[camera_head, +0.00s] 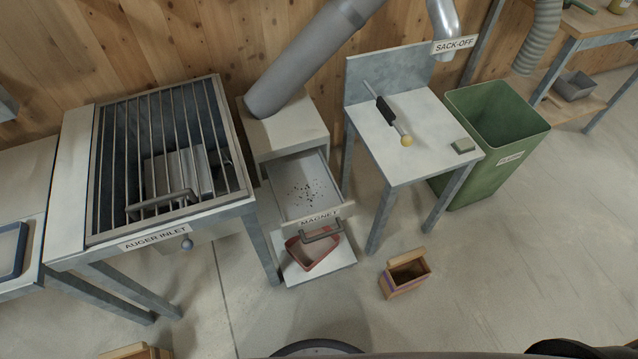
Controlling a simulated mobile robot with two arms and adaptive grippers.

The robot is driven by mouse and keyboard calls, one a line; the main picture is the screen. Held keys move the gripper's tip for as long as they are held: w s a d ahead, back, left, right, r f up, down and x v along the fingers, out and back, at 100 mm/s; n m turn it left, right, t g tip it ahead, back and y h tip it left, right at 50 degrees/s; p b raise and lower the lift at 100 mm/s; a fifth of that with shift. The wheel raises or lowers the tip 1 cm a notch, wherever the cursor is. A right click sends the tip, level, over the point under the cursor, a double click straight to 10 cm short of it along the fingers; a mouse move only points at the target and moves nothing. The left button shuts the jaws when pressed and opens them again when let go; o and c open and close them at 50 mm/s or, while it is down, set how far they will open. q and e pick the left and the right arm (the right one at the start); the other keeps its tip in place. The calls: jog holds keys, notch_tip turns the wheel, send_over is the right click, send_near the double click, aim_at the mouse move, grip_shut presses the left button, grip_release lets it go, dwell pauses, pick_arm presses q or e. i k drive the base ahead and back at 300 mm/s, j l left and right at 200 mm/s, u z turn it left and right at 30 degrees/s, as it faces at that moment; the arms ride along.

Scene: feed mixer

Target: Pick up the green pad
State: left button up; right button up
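The green pad (464,145) is a small block with a green top and a paler side. It lies flat near the right front corner of the light-topped sack-off table (424,160). Nothing covers it. Neither of my grippers shows in the view, so I cannot see where they are relative to the pad.
A dark-handled tool with a yellow ball end (388,111) lies on the same table. A green bin (500,125) stands close on the right. The magnet drawer (300,190) is open on the left, above a red tray (312,250). A wooden box (404,275) sits on the floor.

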aim_at(464, 146)
jog(key=i+l, duration=0.1)
jog(key=l, duration=0.35)
jog(key=i+l+u, duration=0.1)
jog(key=l, duration=0.4)
jog(key=i+l, duration=0.15)
jog(key=l, duration=0.3)
jog(key=i+l+u, duration=0.1)
jog(key=l, duration=0.85)
jog(key=i+u, duration=0.05)
